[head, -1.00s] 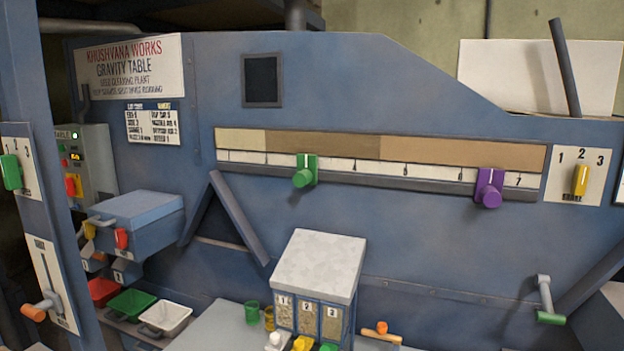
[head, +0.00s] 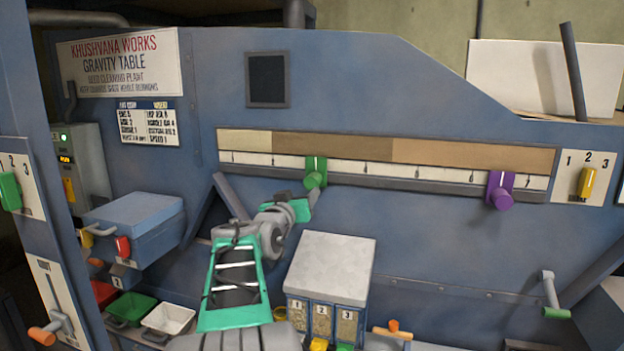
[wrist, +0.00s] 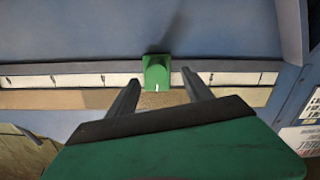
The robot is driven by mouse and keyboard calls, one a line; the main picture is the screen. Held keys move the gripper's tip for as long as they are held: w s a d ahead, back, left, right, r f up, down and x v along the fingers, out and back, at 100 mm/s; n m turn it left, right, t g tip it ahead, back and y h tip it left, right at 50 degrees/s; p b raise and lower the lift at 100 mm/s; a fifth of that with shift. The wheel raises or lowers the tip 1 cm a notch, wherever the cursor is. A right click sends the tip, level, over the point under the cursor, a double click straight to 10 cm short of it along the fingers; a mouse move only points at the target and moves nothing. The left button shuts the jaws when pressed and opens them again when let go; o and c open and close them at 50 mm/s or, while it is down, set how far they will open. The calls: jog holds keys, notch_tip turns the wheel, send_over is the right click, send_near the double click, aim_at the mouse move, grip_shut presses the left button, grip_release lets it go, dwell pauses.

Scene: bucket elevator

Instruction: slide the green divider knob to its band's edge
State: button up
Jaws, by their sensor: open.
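In the wrist view, which looks upside down, the green knob (wrist: 156,72) shows between the two spread fingers of my gripper (wrist: 160,78), with a gap on each side. Contact cannot be told.
A purple knob (head: 501,192) sits further right on the same scale. A grey-topped sample box (head: 332,262) stands below right of my arm. A blue box (head: 133,222) and a slanted bar (head: 231,197) lie to the left. The panel along the rail is clear.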

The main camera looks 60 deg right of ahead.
aim_at(311, 185)
jog(key=d+p, duration=0.1)
jog(key=d, duration=0.1)
jog(key=d+p, duration=0.1)
jog(key=d, duration=0.2)
jog(key=d+p, duration=0.1)
jog(key=d, duration=0.2)
jog(key=shift+w+r, duration=0.25)
jog(key=shift+r, duration=0.1)
jog(key=shift+d, duration=0.1)
jog(key=shift+c, duration=0.3)
grip_shut()
